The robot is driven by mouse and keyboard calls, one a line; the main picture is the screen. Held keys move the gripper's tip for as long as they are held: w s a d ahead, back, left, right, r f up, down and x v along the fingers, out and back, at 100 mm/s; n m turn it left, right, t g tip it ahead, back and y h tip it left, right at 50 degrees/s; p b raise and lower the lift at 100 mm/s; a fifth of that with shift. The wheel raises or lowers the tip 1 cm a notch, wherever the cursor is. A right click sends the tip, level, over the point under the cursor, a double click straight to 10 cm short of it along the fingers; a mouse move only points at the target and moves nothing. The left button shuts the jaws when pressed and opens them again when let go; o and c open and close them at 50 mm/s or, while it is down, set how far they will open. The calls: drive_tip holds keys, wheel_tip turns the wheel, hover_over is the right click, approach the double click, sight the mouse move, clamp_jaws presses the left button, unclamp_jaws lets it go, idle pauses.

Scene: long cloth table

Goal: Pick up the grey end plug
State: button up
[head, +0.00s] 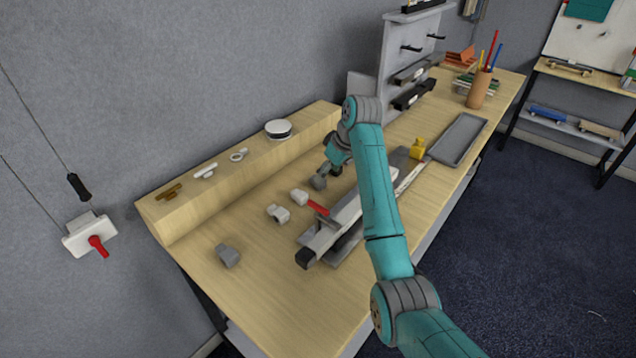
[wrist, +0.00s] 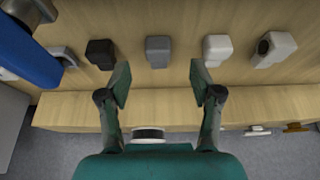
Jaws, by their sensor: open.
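A small grey block-shaped plug (wrist: 158,50) lies on the wooden table, centred in the wrist view just beyond my fingertips. I take it for the grey end plug; in the head view it shows as a grey piece (head: 318,183) by my gripper (head: 331,168). In the wrist view my gripper (wrist: 160,82) is open, with its two fingers apart and nothing between them. The plug lines up with the gap. A second grey fitting (head: 228,255) sits apart at the near left of the table; I cannot tell its exact kind.
Beside the plug are a white plug (wrist: 216,47), a pale holed fitting (wrist: 272,48) and a black plug (wrist: 100,53). A blue object (wrist: 22,50) is at the wrist view's left edge. A raised wooden ledge (head: 215,195) runs along the wall, holding a white round container (head: 278,129).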

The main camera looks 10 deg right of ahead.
drive_tip(key=shift+w+x, duration=0.2)
drive_tip(key=shift+x, duration=2.4)
drive_tip(key=shift+r, duration=0.1)
drive_tip(key=c, duration=1)
